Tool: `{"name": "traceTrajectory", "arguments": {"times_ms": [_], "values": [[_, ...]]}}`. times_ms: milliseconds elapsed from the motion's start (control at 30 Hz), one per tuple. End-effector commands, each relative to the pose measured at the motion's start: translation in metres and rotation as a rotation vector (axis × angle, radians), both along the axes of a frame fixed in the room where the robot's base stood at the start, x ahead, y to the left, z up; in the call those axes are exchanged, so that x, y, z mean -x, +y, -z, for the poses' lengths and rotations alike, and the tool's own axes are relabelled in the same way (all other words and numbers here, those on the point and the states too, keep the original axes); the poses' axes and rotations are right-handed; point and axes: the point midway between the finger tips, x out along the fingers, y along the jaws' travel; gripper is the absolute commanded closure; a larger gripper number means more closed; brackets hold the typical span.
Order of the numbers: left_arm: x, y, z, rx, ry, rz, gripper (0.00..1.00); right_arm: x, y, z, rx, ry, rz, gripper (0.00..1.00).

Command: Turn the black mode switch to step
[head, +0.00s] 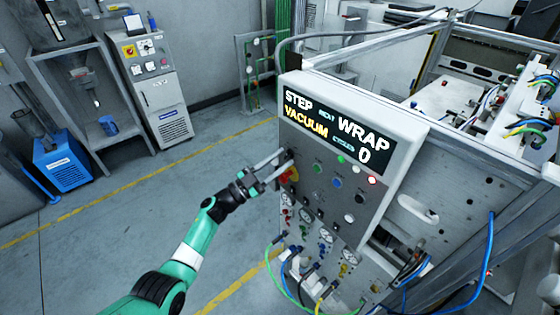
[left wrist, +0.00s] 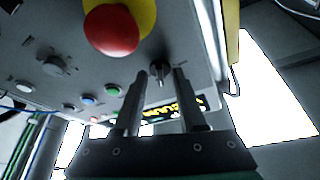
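The black mode switch (left wrist: 160,71) is on the panel face in the left wrist view, its pointer lying roughly along the fingers' direction. My left gripper (left wrist: 158,78) is open, one finger on each side of the switch with gaps visible. I cannot tell whether the tips reach past its face. In the head view my left gripper (head: 283,158) is at the left edge of the grey control panel (head: 397,150), and its fingers largely hide the switch. The display (head: 335,133) reads STEP, WRAP, VACUUM and CYCLES 0. My right gripper is not in view.
A red emergency button on a yellow base (left wrist: 112,28) sits close beside the switch. Several coloured buttons (head: 337,182) are to the right on the panel. Gauges and hoses (head: 325,236) lie below.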

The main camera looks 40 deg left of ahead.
Motion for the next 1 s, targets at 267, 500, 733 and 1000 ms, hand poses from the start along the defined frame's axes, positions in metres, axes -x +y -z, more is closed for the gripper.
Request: {"name": "traceTrajectory", "arguments": {"times_ms": [267, 500, 733, 1000], "values": [[0.027, 0.008, 0.009, 0.002, 0.002, -0.003, 0.6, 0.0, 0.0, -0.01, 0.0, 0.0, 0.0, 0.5], [0.079, 0.022, 0.03, 0.0, 0.002, -0.004, 0.6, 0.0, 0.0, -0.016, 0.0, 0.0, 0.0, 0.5], [0.104, 0.027, 0.04, 0.0, 0.0, -0.001, 0.6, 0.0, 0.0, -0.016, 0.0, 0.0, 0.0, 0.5], [0.105, 0.027, 0.041, 0.0, 0.0, 0.0, 0.6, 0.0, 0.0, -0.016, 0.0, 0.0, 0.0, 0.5]]}}
